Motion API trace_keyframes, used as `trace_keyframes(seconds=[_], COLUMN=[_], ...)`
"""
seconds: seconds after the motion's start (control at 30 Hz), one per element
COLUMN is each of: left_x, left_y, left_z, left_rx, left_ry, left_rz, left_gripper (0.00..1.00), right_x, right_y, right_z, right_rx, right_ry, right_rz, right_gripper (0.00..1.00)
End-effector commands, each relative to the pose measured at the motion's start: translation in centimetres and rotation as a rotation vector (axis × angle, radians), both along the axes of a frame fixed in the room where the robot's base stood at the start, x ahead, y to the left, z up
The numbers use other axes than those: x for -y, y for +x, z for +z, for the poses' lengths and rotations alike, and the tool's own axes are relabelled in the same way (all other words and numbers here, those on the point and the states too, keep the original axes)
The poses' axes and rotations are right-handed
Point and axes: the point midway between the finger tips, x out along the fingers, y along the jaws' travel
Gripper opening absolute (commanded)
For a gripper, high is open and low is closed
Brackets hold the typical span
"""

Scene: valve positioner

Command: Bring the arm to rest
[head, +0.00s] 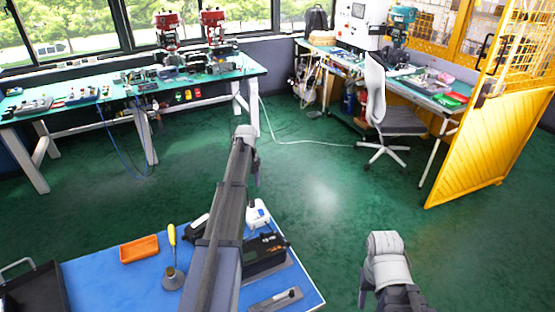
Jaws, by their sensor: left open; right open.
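My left arm comes up from the bottom edge over the blue-topped table (95,270). Its pale end joint is above the green floor, beyond the table's far edge. My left gripper (257,177) shows only as a narrow dark part hanging beside that joint, with nothing seen in it. My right arm is at the bottom, right of the table, over open floor. My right gripper (363,297) shows only in part, left of its pale joint, with nothing seen in it. The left arm hides part of a black device (265,254) on the table.
The blue table holds an orange tray (139,249), a yellow-handled tool in a stand (172,275), a white device (257,215) and a grey plate (275,300). A dark tray (32,292) is at left. Workbenches, a white chair (377,95) and a yellow panel (490,150) stand beyond clear floor.

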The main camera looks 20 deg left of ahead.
Motion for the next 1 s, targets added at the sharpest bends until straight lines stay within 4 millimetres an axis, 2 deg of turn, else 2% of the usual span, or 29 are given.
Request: trace_keyframes(seconds=[0.17,0.27,0.47,0.6,0.7,0.9,1.0], left_x=[0.6,3.3,13.9,20.9,25.3,32.3,34.6], left_y=[-0.2,-1.0,-5.0,-8.9,-12.2,-19.4,-22.6], left_z=[0.0,0.0,0.0,0.0,0.0,0.1,0.1], left_rx=[-0.001,-0.004,-0.014,-0.014,-0.009,0.018,0.035], left_ry=[0.0,0.003,0.024,0.043,0.059,0.086,0.094], left_rz=[0.01,0.075,0.392,0.655,0.842,1.212,1.376], left_gripper=[0.65,0.65,0.65,0.65,0.65,0.65,0.65], right_x=[0.0,0.0,0.0,0.0,0.0,0.0,0.0], right_y=[0.0,0.0,0.0,0.0,0.0,0.0,0.0], right_z=[0.0,0.0,0.0,0.0,0.0,0.0,0.0], right_rx=[0.0,0.0,0.0,0.0,0.0,0.0,0.0], right_ry=[0.0,0.0,0.0,0.0,0.0,0.0,0.0], right_rz=[0.0,0.0,0.0,0.0,0.0,0.0,0.0], right_gripper=[0.48,0.48,0.48,0.48,0.48,0.48,0.48])
